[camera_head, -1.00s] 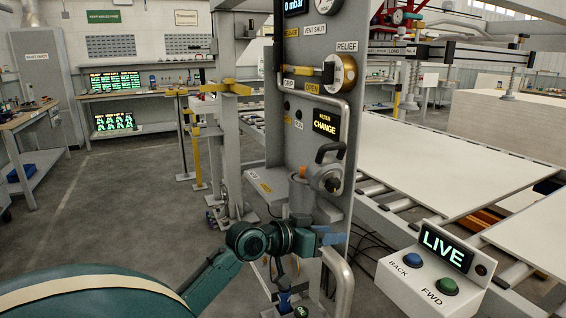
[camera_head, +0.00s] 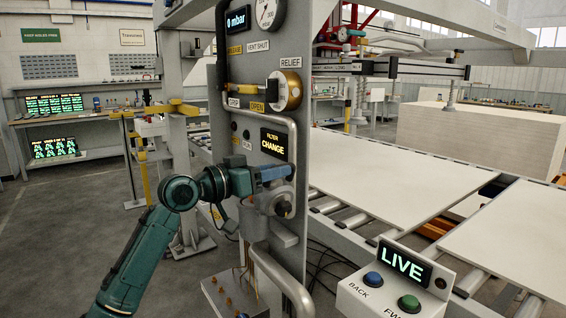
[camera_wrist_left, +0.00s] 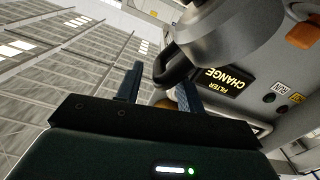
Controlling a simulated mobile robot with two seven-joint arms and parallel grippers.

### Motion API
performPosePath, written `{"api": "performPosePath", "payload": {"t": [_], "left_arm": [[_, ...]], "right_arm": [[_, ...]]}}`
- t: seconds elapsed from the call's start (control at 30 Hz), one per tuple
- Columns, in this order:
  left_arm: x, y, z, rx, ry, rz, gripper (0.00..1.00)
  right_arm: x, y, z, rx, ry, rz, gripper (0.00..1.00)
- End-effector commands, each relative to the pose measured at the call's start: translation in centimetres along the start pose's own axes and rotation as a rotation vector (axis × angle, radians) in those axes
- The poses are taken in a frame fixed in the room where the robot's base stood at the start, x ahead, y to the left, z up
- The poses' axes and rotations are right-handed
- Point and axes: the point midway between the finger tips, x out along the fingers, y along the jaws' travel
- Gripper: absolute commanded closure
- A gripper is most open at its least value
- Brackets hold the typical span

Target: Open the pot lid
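The pot with its lid (camera_head: 283,205) is a grey metal fitting with a dark knob on the upright panel, below the CHANGE display. In the wrist view the grey metal body (camera_wrist_left: 215,38) is close above the fingers, and a black curved handle (camera_wrist_left: 170,62) comes down from it. My left gripper (camera_head: 283,172) is at the top of the pot and hides the handle in the head view. In the wrist view its fingers (camera_wrist_left: 158,85) are apart, with the handle's lower part showing between them; contact cannot be told. My right gripper is not in view.
A LIVE button box (camera_head: 392,290) stands at the lower right, beside the roller conveyor with white boards (camera_head: 370,180). Open floor lies at the left.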

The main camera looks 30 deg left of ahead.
Motion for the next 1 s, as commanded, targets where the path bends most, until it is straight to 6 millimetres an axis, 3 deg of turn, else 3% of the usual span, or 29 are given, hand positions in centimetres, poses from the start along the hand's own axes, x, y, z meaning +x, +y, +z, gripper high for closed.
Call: {"api": "performPosePath", "payload": {"t": [0.2, 0.57, 1.0], "left_arm": [[2.6, 0.0, -0.1, 0.000, 0.002, 0.000, 0.62], [3.2, 0.0, 0.1, 0.002, 0.000, 0.000, 0.62], [3.2, 0.2, 0.1, 0.001, -0.002, 0.004, 0.96]], "right_arm": [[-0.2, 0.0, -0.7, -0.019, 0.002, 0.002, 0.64], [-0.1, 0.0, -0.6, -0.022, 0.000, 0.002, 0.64], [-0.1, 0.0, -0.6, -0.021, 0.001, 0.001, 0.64]]}}
